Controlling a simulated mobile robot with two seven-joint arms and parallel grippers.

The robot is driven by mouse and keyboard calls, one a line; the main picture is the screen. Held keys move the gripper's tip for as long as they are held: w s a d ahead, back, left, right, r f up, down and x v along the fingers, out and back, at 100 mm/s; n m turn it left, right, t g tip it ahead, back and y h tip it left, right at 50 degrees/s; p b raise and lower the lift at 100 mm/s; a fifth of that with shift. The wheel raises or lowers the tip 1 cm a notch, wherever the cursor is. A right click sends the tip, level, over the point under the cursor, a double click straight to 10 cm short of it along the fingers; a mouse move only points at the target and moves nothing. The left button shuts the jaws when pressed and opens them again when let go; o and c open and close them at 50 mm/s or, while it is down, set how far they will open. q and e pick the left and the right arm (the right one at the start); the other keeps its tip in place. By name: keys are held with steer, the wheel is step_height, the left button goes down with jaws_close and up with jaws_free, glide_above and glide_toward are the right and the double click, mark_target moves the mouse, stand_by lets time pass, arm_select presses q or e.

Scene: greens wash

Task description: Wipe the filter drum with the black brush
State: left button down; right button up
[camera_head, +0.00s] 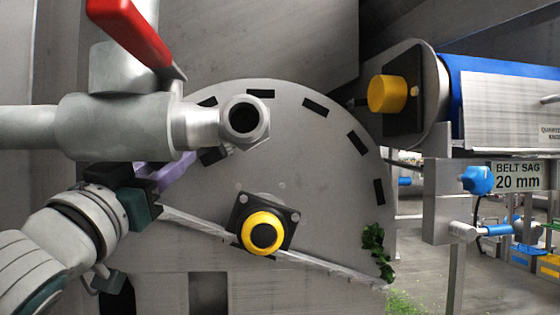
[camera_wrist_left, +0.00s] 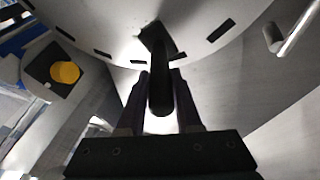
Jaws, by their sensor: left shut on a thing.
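The filter drum (camera_head: 310,180) is a large grey round face with black slots along its rim, and its curved edge also shows in the left wrist view (camera_wrist_left: 210,15). My left gripper (camera_head: 180,170) has purple fingers, partly hidden behind a steel valve. In the left wrist view, my left gripper (camera_wrist_left: 161,82) is shut on the dark handle of the black brush (camera_wrist_left: 160,95). The brush's squarish head lies over the drum's edge; I cannot tell if it touches. In the head view a dark patch by the fingers may be the brush head. My right gripper is not in view.
The steel valve (camera_head: 120,125) with a red lever (camera_head: 130,32) stands close in front of my left gripper. A yellow and black bearing (camera_head: 262,232) sits at the drum's centre. Green leaves (camera_head: 375,250) cling at its lower right. A blue belt roller (camera_head: 500,75) is at the right.

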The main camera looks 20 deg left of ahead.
arm_select(q)
steer(key=shift+w+a+r, duration=0.1)
steer(key=shift+w+a, duration=0.15)
steer(key=shift+w, duration=0.1)
steer(key=shift+d, duration=0.1)
steer(key=shift+w+d, duration=0.3)
steer(key=shift+d, duration=0.25)
steer(key=shift+w+d, duration=0.25)
steer(key=shift+d, duration=0.3)
steer(key=shift+w+d+r, duration=0.1)
steer(key=shift+w+d, duration=0.7)
steer(key=shift+d, duration=0.2)
